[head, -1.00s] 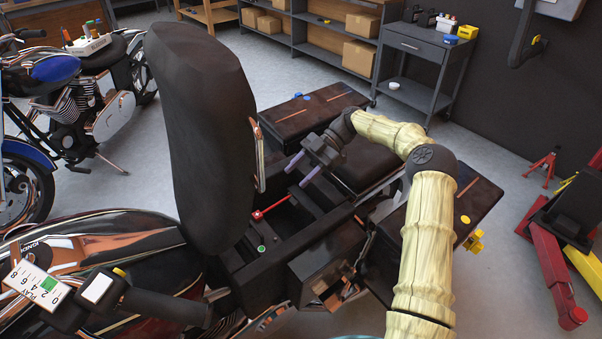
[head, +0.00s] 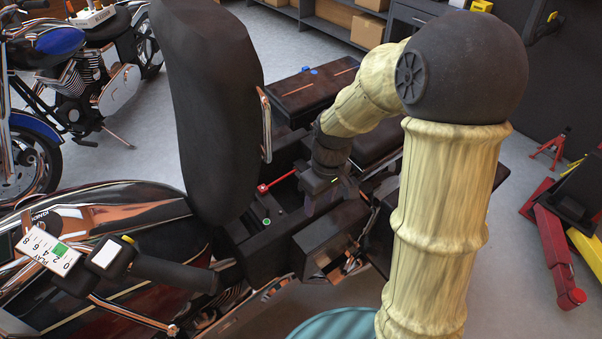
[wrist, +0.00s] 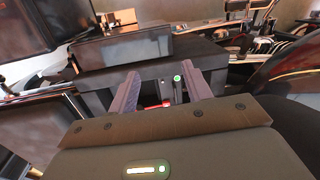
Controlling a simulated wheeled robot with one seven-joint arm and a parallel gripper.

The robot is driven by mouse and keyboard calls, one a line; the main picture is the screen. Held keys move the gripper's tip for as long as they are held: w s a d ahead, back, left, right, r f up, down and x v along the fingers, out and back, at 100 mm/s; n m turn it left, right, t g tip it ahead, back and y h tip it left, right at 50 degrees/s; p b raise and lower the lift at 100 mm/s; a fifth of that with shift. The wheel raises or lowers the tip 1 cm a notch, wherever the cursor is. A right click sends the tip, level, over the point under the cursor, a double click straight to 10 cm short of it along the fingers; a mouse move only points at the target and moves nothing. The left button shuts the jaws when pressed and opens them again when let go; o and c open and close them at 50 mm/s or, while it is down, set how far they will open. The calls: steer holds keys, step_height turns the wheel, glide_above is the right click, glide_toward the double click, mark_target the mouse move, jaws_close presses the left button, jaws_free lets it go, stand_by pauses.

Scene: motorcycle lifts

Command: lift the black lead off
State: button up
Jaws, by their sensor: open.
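My gripper (head: 323,198) is open and points down at the open compartment under the raised seat. A red lead (head: 277,181) runs along the far side, and a bit of red shows low between the fingers. I cannot pick out the black lead from the dark parts around it.
The raised black seat (head: 208,105) stands left of the compartment. The handlebar grip (head: 170,301) and glossy tank are at the near left. A blue motorcycle (head: 62,70) stands behind.

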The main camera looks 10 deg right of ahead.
steer(key=s+d+r+m+t+h, duration=0.1)
steer(key=s+d+m+t, duration=0.1)
steer(key=s+d+m, duration=0.2)
steer(key=s+m, duration=0.2)
steer(key=s, duration=0.2)
steer(key=shift+s+d+r+m+t, duration=0.15)
steer(key=shift+r+m+t, duration=0.15)
steer(key=shift+r+m, duration=0.1)
steer(key=shift+c, duration=1.4)
steer(key=shift+f, duration=0.1)
